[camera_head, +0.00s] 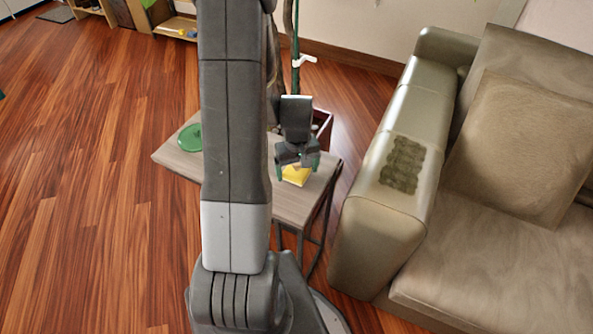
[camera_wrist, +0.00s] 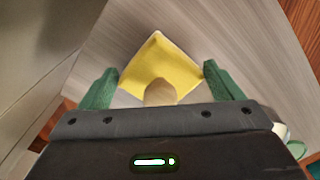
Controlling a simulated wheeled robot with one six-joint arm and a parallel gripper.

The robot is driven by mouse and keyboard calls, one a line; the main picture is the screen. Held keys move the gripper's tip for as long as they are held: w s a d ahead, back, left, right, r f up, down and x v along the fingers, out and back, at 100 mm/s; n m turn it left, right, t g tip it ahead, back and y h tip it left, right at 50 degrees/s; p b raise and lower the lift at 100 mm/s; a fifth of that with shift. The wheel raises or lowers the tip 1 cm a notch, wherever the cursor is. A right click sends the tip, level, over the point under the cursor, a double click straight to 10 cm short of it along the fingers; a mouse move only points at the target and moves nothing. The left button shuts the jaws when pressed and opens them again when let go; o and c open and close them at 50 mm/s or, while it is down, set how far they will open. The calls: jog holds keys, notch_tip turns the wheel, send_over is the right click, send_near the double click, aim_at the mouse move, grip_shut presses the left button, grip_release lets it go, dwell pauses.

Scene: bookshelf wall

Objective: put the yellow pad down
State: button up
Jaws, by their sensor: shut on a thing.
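The yellow pad (camera_head: 296,175) is at my gripper (camera_head: 297,163), over the right part of the small wooden side table (camera_head: 294,207). In the wrist view the pad (camera_wrist: 160,62) lies between the two green fingers (camera_wrist: 160,86), with its left and right corners at them. My gripper is shut on it. The pad is close to the tabletop; I cannot tell whether it touches it. A beige rounded piece (camera_wrist: 160,93) covers the pad's near corner in the wrist view.
A green dish (camera_head: 190,139) stands at the table's left, partly behind my arm. A beige sofa (camera_head: 385,210) with a dark mat (camera_head: 403,164) on its armrest is close on the right. A plant stem rises behind the table. Wood floor is open at left.

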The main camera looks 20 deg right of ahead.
jog(key=shift+f, duration=0.45)
jog(key=shift+f, duration=0.25)
jog(key=o, duration=0.7)
jog(key=shift+r, duration=0.1)
notch_tip(320, 180, up, 12)
jog(key=shift+r+p, duration=0.15)
jog(key=shift+p, duration=0.65)
